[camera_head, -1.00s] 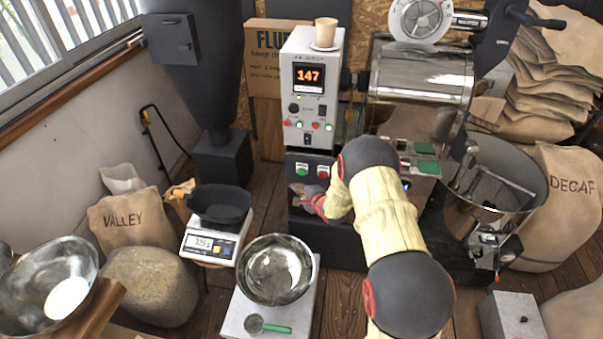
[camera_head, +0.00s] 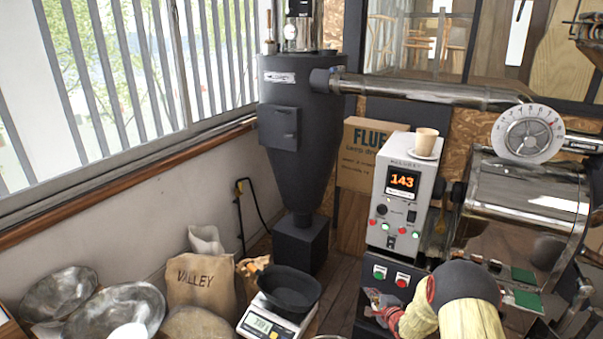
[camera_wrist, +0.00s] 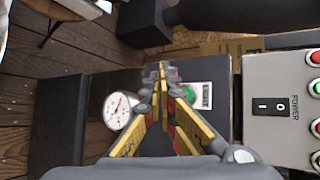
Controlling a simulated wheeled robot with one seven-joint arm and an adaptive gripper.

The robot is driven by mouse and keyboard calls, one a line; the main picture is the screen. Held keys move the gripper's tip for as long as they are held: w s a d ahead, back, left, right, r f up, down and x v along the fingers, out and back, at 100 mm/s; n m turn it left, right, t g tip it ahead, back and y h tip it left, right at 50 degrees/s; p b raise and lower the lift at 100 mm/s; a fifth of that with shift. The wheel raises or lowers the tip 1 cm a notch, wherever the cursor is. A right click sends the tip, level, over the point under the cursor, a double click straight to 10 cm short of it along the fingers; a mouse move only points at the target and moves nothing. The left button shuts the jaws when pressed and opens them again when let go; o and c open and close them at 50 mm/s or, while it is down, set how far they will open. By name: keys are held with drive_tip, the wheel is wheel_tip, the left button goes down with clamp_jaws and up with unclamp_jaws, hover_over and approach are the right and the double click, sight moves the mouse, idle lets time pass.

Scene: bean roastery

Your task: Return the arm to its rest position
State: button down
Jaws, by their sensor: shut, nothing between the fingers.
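My gripper (camera_head: 376,301) is at the lower right of the head view, in front of the roaster's black lower panel, on the end of my cream-sleeved arm (camera_head: 462,305). In the wrist view my gripper's fingers (camera_wrist: 161,77) meet at the tips, shut and empty. The tips point at the black lower panel (camera_wrist: 78,88), beside a round white gauge (camera_wrist: 121,109) and a green button (camera_wrist: 188,95). I cannot tell whether they touch the panel.
The roaster's grey control box (camera_head: 401,208) reads 143 and carries a cup (camera_head: 426,141). A POWER switch (camera_wrist: 273,106) shows in the wrist view. A black pan (camera_head: 289,287) sits on a scale (camera_head: 262,325). Steel bowls (camera_head: 115,309) and the VALLEY sack (camera_head: 200,283) stand at left.

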drive_tip(key=s+d+f+n+g+h, duration=0.2)
drive_tip(key=s+f+n+g, duration=0.2)
drive_tip(key=s+f, duration=0.35)
drive_tip(key=s+d+r+n+g, duration=0.2)
drive_tip(key=s+n+g, duration=0.25)
drive_tip(key=s, duration=0.35)
drive_tip(key=s+a+r+n, duration=0.3)
drive_tip(key=s+a+r, duration=0.3)
drive_tip(key=s+r, duration=0.4)
drive_tip(key=s+a+r+n+t, duration=0.1)
drive_tip(key=s+a+r+n, duration=0.3)
drive_tip(key=s+r, duration=0.6)
drive_tip(key=s+a+r+n, duration=0.4)
drive_tip(key=s+a+r, duration=0.4)
drive_tip(key=r, duration=1.3)
drive_tip(key=shift+s+a+y, duration=0.15)
drive_tip(key=shift+s+y, duration=0.15)
drive_tip(key=shift+s, duration=0.9)
